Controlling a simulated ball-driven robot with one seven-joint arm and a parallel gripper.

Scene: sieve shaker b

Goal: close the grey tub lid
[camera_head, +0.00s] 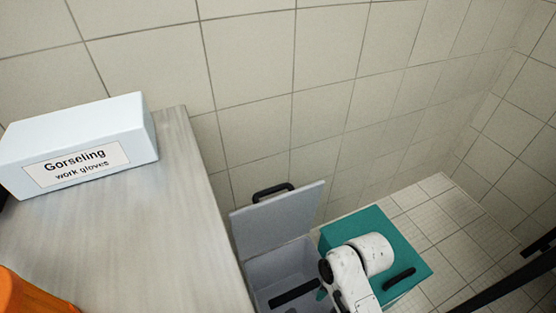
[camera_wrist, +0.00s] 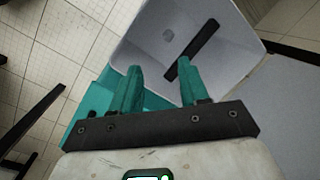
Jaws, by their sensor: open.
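The grey tub (camera_head: 262,268) stands on the floor beside the grey-topped table. Its grey lid (camera_head: 278,222) is open, standing up and leaning back at the tub's far side, with a black handle (camera_head: 273,188) at its top edge. A black bar (camera_head: 295,293) lies inside the tub; it also shows in the wrist view (camera_wrist: 198,45). My gripper (camera_wrist: 160,68) has its two teal fingers apart and empty, over the tub's side nearest the teal box. In the wrist view a grey panel at right (camera_wrist: 290,115) appears to be the lid.
A closed teal box (camera_head: 350,225) with a black handle (camera_head: 399,279) stands right of the tub, under my arm. The table (camera_head: 160,240) at left holds a glove box (camera_head: 85,145) and an orange object (camera_head: 28,295). A tiled wall rises close behind the lid.

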